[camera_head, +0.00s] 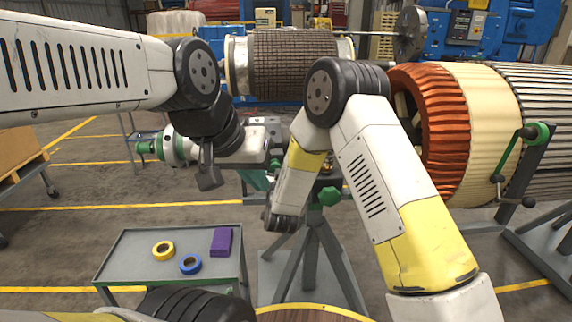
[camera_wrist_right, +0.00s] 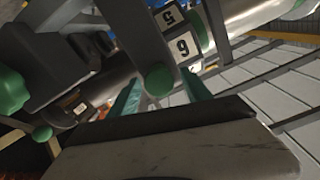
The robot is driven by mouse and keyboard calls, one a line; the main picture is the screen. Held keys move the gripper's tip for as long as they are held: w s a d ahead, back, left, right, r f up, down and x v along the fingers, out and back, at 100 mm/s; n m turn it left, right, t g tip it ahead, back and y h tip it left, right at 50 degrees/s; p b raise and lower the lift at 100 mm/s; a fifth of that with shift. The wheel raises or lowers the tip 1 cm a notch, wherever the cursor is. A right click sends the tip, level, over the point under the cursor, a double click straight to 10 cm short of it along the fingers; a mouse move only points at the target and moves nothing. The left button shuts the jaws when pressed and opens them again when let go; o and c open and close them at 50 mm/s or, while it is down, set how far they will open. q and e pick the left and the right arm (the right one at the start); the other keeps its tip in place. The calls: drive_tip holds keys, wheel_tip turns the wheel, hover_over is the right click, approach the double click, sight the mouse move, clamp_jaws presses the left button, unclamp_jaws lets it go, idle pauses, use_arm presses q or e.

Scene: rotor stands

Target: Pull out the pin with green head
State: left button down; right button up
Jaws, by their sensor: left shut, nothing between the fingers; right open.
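A round green head (camera_wrist_right: 158,80), which looks like the head of the pin, shows between the two teal fingers of my right gripper (camera_wrist_right: 160,92) in the right wrist view. That gripper is open around it; I cannot tell whether a finger touches it. The pin's shaft is hidden. Just behind it are white number tags (camera_wrist_right: 182,47) reading 5 and 6. In the head view my left gripper (camera_head: 272,158) is shut and empty, left of my right forearm. Its fingertips are partly hidden. My right gripper's fingers do not show clearly in the head view.
A stand with a green knob (camera_head: 328,196) is behind my right arm. A large orange and cream rotor (camera_head: 480,125) fills the right. A grey cart (camera_head: 130,262) holds yellow tape, blue tape and a purple box.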

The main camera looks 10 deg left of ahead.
drive_tip(key=shift+w, duration=0.1)
clamp_jaws()
idle(1.4)
